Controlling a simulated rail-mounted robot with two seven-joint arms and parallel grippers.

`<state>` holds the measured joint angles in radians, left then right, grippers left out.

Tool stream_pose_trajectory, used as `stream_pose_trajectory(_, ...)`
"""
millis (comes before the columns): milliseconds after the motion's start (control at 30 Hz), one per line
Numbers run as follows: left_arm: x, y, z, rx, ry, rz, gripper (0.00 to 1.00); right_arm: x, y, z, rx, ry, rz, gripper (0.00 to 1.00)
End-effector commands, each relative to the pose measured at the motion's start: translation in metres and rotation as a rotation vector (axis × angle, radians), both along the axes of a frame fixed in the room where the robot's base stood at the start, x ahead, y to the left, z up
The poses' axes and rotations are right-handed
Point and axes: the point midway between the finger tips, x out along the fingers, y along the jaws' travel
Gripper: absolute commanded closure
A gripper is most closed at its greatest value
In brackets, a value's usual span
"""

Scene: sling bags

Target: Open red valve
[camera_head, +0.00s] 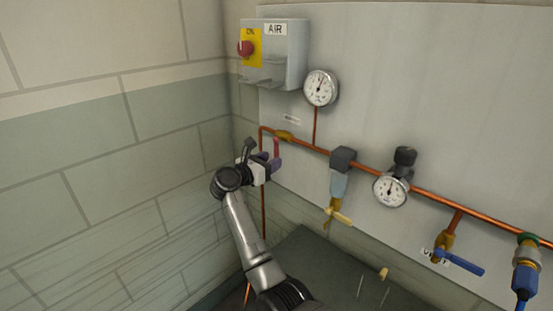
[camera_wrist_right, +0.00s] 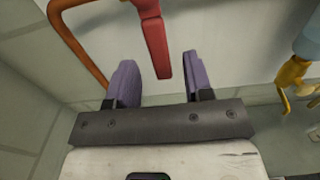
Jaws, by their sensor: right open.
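The red valve handle (camera_head: 277,147) hangs down from a brass valve body (camera_head: 284,135) on the copper pipe at the upper left of the panel. In the right wrist view the red handle (camera_wrist_right: 154,40) points down, its lower end between my right gripper's two purple fingers. My right gripper (camera_head: 271,164) is open around the lower end of the handle. My left gripper is not in view.
A grey box (camera_head: 286,55) with a red button sits above. A pressure gauge (camera_head: 320,88), a filter with a yellow tap (camera_head: 338,213), a second gauge (camera_head: 391,189) and a blue-handled valve (camera_head: 460,262) lie to the right. A block wall (camera_head: 110,150) is close on the left.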

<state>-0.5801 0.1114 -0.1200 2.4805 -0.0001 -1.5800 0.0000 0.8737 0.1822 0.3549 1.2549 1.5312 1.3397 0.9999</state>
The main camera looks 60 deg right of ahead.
Motion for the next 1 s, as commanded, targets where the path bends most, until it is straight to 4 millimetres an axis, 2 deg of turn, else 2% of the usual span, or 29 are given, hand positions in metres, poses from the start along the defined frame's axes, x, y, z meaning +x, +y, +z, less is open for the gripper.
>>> stream_pose_trajectory(100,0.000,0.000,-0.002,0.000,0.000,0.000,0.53,-0.003,-0.015,0.000,-0.001,-0.001,-0.002,0.53)
stream_pose_trajectory(300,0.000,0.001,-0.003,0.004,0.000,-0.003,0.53,-0.005,-0.028,0.000,-0.001,-0.001,0.000,0.53)
stream_pose_trajectory(700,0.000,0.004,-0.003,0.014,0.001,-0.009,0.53,-0.006,-0.032,0.000,0.000,-0.001,0.000,0.53)
stream_pose_trajectory(1000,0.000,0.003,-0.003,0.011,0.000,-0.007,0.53,-0.006,-0.032,0.000,0.000,-0.001,0.000,0.82)
